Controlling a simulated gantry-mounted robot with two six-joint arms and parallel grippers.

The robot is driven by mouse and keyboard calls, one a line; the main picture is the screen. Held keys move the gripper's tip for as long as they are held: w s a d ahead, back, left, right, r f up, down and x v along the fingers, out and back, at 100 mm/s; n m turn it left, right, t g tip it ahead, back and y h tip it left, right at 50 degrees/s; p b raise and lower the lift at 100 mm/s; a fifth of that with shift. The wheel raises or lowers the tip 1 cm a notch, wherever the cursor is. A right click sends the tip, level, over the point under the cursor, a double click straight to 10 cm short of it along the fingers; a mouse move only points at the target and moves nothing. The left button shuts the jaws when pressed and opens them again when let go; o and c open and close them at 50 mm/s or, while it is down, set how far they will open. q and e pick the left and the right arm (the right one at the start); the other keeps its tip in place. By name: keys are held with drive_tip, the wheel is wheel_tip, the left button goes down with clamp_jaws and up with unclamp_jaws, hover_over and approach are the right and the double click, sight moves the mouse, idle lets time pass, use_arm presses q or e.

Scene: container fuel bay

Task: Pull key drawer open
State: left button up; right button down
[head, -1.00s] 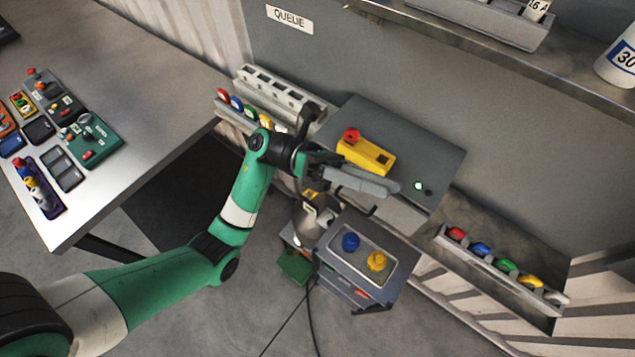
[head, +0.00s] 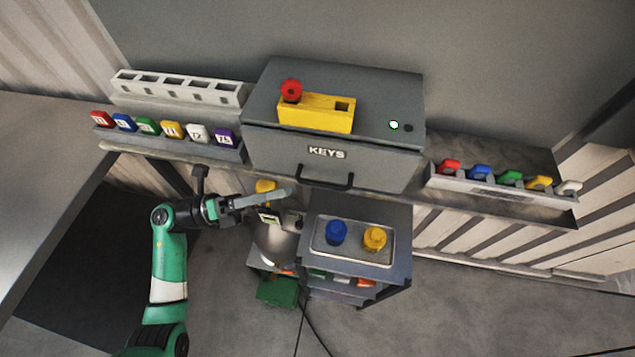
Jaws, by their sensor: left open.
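The key drawer (head: 270,146) is the front of a grey box labelled KEYS, in the upper middle of the head view. Its front looks flush with the box. A black bar handle (head: 325,185) hangs low on its front. My left gripper (head: 275,197) is open and empty, left of the handle and apart from it, with its fingers pointing right. My right gripper is not in view.
A yellow block with a red knob (head: 315,113) sits on the box. A rack of coloured tags (head: 245,155) is at left, another tray (head: 500,190) at right. A cart (head: 405,262) with blue and yellow knobs stands below the handle.

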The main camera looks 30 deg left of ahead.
sight(318, 183)
use_arm(q)
drive_tip(key=x, duration=0.8)
drive_tip(key=shift+w+d+r+b, duration=0.1)
drive_tip(key=shift+w+d+b, duration=0.15)
drive_tip(key=shift+b, duration=0.1)
drive_tip(key=shift+c, duration=0.2)
clamp_jaws()
idle(0.7)
